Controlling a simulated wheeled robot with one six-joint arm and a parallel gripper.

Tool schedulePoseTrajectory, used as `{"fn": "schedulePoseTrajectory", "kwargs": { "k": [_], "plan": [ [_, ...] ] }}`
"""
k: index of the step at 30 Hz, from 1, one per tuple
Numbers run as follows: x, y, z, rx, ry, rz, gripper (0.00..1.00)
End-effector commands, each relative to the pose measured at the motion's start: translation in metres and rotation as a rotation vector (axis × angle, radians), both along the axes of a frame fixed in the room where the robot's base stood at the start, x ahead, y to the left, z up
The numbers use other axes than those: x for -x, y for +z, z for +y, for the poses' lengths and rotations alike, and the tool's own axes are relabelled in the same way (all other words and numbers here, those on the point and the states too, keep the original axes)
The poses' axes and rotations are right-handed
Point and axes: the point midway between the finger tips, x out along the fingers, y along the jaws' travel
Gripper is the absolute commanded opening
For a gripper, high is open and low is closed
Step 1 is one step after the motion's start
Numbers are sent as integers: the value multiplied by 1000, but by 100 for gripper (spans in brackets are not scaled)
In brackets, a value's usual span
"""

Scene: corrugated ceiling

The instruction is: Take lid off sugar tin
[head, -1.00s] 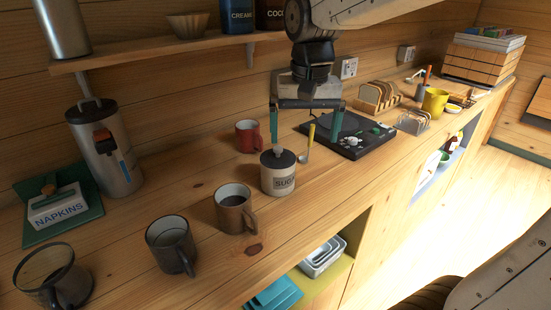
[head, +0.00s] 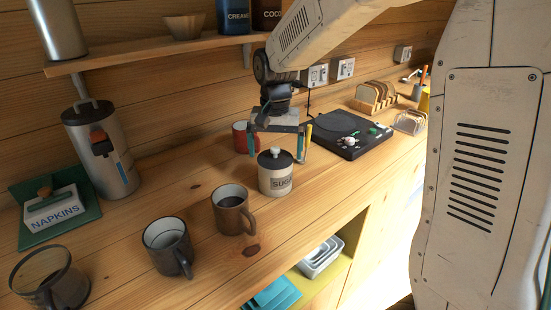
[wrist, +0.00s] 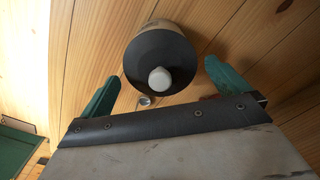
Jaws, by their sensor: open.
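The sugar tin (head: 276,182) is cream with dark "SUGAR" lettering and stands upright on the wooden counter. Its dark lid (head: 275,160) with a pale round knob is on it. In the wrist view the lid (wrist: 160,62) and the knob (wrist: 159,79) show from above, just beyond the fingers. My gripper (head: 279,148) is open and empty, with its teal fingers above and behind the tin. In the wrist view its fingertips (wrist: 160,75) are spread wide, one toward each side of the lid, apart from it.
A red mug (head: 241,137) stands close behind the tin. A brown mug (head: 233,210) and a grey mug (head: 167,246) stand to its left. A black hotplate-like unit (head: 346,133) lies to the right. The shelf (head: 160,52) runs above at left.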

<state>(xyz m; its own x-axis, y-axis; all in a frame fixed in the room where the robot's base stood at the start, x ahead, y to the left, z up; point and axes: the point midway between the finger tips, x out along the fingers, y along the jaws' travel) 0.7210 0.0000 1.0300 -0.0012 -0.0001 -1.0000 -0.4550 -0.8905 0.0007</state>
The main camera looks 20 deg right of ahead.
Motion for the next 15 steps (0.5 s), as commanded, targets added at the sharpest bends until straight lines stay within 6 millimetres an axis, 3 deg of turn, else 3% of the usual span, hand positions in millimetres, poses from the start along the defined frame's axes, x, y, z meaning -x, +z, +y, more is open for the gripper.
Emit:
{"fn": "schedulePoseTrajectory", "kwargs": {
  "k": [8, 9, 12, 13, 15],
  "plan": [
    [0, -6, 0, 0, 1, -1, 100],
    [0, -6, 0, 0, 1, -1, 97],
    [0, -6, 0, 0, 1, -1, 69],
    [0, -6, 0, 0, 1, -1, 65],
    [0, -6, 0, 0, 1, -1, 64]
  ]
}}
